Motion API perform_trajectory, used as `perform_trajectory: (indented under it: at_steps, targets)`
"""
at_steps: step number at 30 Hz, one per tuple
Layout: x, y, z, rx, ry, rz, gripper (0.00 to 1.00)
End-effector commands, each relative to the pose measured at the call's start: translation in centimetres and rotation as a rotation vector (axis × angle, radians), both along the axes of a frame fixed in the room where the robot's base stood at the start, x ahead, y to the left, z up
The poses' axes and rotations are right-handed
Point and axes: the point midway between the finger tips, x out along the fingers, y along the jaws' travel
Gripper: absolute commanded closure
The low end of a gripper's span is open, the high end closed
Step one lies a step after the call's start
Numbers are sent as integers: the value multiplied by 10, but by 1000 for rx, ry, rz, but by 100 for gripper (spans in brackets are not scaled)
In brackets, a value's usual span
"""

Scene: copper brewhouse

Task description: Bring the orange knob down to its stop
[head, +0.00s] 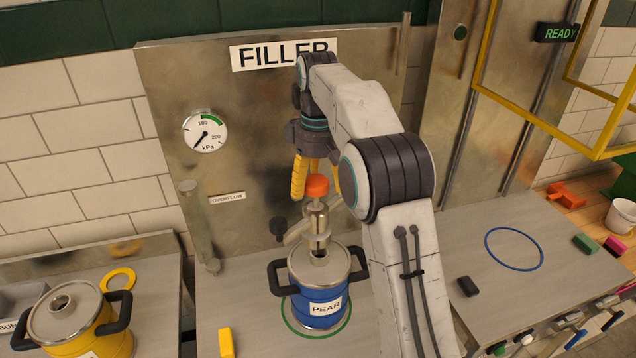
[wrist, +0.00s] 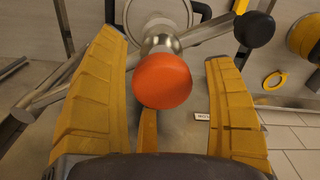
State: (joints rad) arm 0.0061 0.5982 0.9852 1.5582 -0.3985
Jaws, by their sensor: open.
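The orange knob (head: 317,186) sits on top of the upright metal filler stem (head: 318,219), above the blue pot's lid. It also shows large in the wrist view (wrist: 162,81). My gripper (head: 316,178) is open, its yellow fingers pointing down around the knob. In the wrist view my gripper (wrist: 166,62) has one finger on each side of the knob, with visible gaps, and a third finger partly behind it. The blue pot (head: 321,291) labelled PEAR stands under the stem inside a green ring (head: 290,320). Part of the pot's right side is close to my arm.
A gauge (head: 205,132) and an OVERFLOW label (head: 227,198) are on the steel panel. A black ball-ended lever (head: 279,230) sticks out beside the stem. A yellow pot (head: 78,322) stands at left, a yellow block (head: 226,343) in front. A blue ring (head: 514,249) at right is empty.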

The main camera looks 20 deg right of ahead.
Motion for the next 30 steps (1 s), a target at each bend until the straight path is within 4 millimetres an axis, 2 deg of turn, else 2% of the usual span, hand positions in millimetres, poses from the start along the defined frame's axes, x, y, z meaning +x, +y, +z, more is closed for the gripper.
perform_trajectory:
  at_steps: [2, 23, 26, 30]
  targets:
    - [0, 0, 0, 0, 0, 0, 22]
    - [0, 1, 0, 0, 2, 1, 84]
    - [-1, 1, -2, 0, 3, 2, 85]
    - [-1, 1, -16, 0, 5, 2, 85]
